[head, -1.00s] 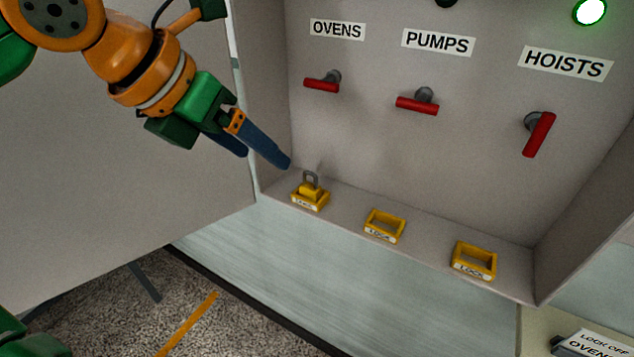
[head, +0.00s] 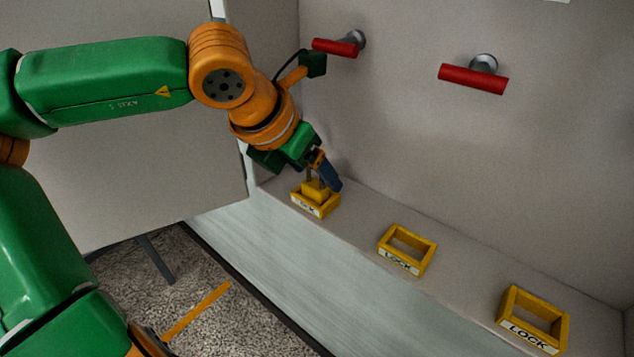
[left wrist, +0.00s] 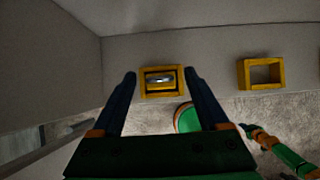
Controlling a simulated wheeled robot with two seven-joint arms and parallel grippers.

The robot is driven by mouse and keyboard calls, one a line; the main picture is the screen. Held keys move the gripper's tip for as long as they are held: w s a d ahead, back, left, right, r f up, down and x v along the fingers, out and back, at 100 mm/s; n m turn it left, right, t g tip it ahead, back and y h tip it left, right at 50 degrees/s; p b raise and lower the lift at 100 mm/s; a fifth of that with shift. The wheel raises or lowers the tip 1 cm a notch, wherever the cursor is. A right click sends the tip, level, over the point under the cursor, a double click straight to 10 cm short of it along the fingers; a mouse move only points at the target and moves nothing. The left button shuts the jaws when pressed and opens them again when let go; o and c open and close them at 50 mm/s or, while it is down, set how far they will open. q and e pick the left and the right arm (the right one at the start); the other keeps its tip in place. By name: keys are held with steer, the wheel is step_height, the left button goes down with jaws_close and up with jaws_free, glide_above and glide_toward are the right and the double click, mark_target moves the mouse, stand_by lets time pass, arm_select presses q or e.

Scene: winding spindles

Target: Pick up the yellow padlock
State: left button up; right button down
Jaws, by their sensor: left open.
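The yellow padlock (head: 316,190) sits in the leftmost yellow holder (head: 318,208) on the cabinet ledge. My left gripper (head: 323,187) is at the padlock in the head view, with one blue finger just right of it. In the left wrist view my left gripper (left wrist: 160,76) is open, and its two fingers stand apart on either side of the holder (left wrist: 148,96). The grey shackle of the padlock (left wrist: 160,79) shows from above between them. Whether a finger touches the padlock cannot be told. My right gripper is not in view.
Two empty yellow LOCK holders, a middle one (head: 407,250) and a right one (head: 532,319), stand further along the ledge. Red-handled switches (head: 473,79) jut from the back panel above. The cabinet's left wall is close to my left arm.

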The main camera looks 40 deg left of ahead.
arm_select(q)
steer(key=shift+w+f, duration=0.1)
steer(key=shift+f, duration=0.05)
steer(key=shift+s, duration=0.25)
steer(key=c, duration=0.6)
jaws_close()
